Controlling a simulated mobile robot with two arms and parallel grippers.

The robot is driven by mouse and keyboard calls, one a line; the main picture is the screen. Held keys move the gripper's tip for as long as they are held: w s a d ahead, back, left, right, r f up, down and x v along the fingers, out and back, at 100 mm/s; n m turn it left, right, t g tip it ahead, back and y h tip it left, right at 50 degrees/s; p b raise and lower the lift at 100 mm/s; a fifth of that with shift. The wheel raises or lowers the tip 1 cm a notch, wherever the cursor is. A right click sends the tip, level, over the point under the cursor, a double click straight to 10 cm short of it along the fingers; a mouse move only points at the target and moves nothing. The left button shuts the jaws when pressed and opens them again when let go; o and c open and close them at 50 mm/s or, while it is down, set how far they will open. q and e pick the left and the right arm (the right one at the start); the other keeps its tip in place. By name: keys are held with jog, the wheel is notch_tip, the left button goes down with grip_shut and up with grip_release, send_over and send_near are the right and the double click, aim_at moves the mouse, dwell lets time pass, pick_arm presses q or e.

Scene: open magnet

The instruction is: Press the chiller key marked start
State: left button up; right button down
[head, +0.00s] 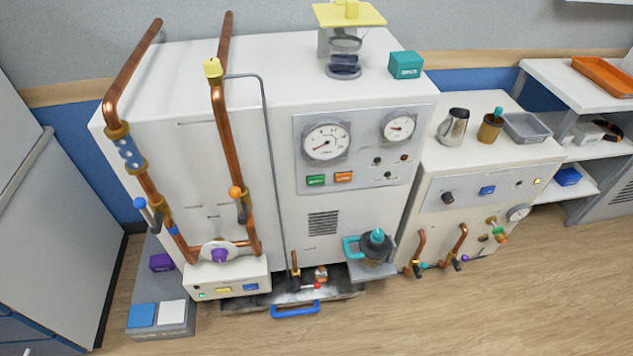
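A tall white cabinet (345,240) with a grey panel fills the middle of the head view. Its panel has two round gauges, a green key (316,180) and an orange key (344,177) side by side. A lower white unit (440,180) to the right has a blue key (487,190) and a black knob (448,198). A small white box (228,278) at the lower left has a yellow key (223,290) and a blue key (250,287). Markings are too small to read, so I cannot tell which key says start. Neither of my grippers is in view.
Copper pipes (228,130) with valves stand before the cabinet's left part. A dark pot with a teal knob (377,236) sits on a shelf below the panel. Floor at the lower right is clear.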

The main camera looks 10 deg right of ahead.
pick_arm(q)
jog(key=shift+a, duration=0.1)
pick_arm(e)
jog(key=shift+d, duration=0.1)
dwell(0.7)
